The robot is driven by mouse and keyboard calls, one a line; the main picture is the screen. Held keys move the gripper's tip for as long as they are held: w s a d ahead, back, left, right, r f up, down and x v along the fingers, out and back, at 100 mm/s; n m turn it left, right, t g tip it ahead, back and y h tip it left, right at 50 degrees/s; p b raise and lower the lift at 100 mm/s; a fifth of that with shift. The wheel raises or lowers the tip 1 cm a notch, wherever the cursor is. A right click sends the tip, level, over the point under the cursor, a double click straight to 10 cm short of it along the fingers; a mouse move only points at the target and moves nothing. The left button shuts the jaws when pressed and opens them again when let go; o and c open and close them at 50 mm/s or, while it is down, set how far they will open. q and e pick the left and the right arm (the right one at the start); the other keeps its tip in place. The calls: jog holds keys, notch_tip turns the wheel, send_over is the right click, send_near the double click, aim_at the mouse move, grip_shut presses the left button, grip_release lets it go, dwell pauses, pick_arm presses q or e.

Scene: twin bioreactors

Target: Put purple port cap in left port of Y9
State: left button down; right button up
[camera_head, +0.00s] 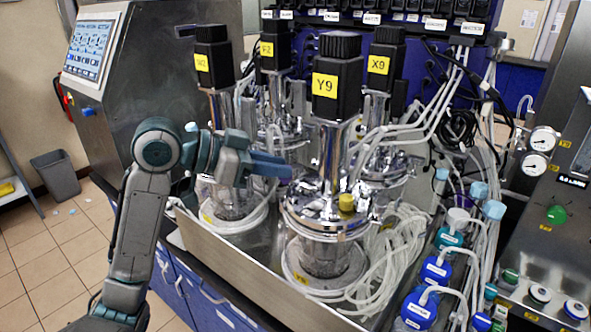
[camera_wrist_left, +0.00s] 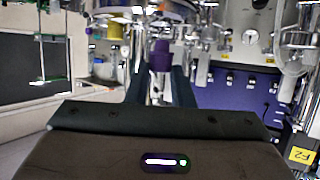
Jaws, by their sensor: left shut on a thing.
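The bioreactor marked Y9 (camera_head: 338,85) stands at the front of the bench, with a black motor on top and a shiny metal lid (camera_head: 325,212). A yellow cap (camera_head: 346,202) sits upright on the front of that lid. My left gripper (camera_head: 284,168) is beside the metal neck of Y9, at its left and above the lid. In the left wrist view the purple port cap (camera_wrist_left: 160,55) is between the fingertips of my left gripper (camera_wrist_left: 160,75), which is shut on it. The cap is hidden in the head view. I cannot make out the left port. My right gripper is not in view.
Other bioreactors stand close by, one marked X9 (camera_head: 378,65) and one marked FZ (camera_head: 267,49). Clear tubes (camera_head: 390,260) crowd the right of Y9. A control console (camera_head: 150,80) stands at the left.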

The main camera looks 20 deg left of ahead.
aim_at(296, 192)
pick_arm(q)
jog(key=w+d, duration=0.1)
jog(key=w+d+p, duration=0.1)
jog(key=d, duration=0.1)
jog(key=shift+w+d, duration=0.25)
jog(key=shift+d, duration=0.05)
jog(key=shift+a+f+p, duration=0.1)
jog(key=shift+f+p, duration=0.9)
jog(key=shift+f, duration=0.7)
jog(key=shift+f, duration=0.1)
jog(key=c, duration=1.3)
grip_release()
jog(key=shift+o, duration=0.2)
